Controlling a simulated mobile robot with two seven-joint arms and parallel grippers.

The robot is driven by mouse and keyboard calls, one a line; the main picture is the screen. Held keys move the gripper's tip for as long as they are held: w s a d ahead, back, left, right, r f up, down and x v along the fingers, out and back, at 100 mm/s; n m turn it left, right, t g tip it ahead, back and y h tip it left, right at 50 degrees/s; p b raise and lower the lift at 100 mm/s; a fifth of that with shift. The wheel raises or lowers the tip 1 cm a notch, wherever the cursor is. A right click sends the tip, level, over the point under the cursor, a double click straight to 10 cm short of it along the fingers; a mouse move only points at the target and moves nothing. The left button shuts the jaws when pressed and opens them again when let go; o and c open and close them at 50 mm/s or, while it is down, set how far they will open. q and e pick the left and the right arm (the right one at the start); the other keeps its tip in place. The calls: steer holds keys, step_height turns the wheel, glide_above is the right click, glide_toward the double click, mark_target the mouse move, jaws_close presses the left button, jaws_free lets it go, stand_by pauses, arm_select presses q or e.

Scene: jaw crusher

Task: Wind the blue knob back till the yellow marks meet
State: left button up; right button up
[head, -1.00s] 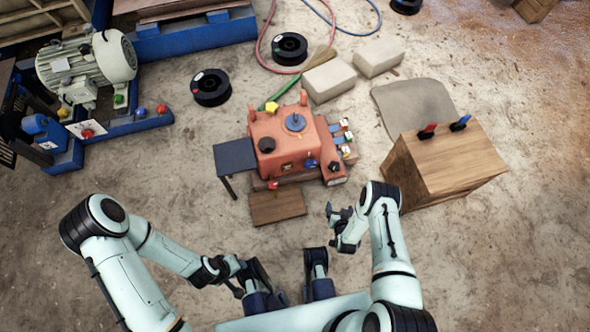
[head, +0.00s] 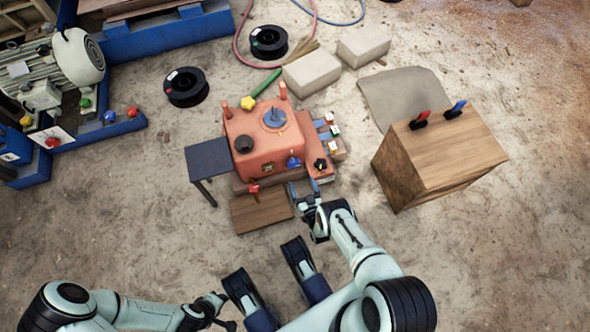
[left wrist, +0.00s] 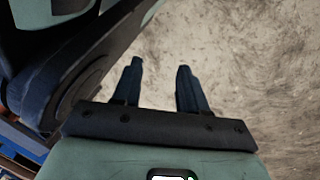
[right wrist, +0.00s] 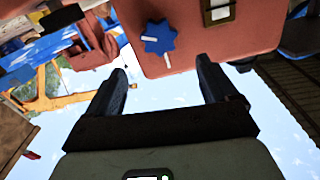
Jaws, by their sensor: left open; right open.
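The blue knob (head: 293,162) is on the front of the orange-red machine (head: 240,128), towards its right side. In the right wrist view the star-shaped blue knob (right wrist: 160,40) shows a pale mark pointing left, and another pale mark (right wrist: 167,61) is on the housing at its lower edge; the two are apart. My right gripper (head: 303,187) is open and empty, just in front of the knob and not visibly touching it. The knob lies beyond the fingers (right wrist: 162,82), between their lines. My left gripper (head: 228,310) is open and empty, low in the head view.
A black knob (head: 320,164) and a red knob (head: 253,189) sit close to the blue one. A dark side table (head: 208,158) stands left of the machine, a wooden board (head: 262,211) lies in front. A wooden box (head: 440,160) with red and blue clips stands right.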

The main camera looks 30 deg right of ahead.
mark_target(295, 165)
steer(key=b+x, duration=0.2)
steer(key=x, duration=0.4)
steer(key=shift+w+d+f, duration=0.1)
steer(key=shift+w, duration=0.05)
arm_select(q)
steer(key=s+f+g, duration=0.2)
steer(key=s+f, duration=0.1)
steer(key=s, duration=0.3)
steer(key=shift+s+a+f+b, duration=0.15)
steer(key=shift+a+f+b, duration=0.05)
steer(key=shift+a+b, duration=0.15)
arm_select(e)
steer(key=shift+w+d, duration=0.15)
steer(key=shift+w, duration=0.5)
steer(key=c, duration=1.1)
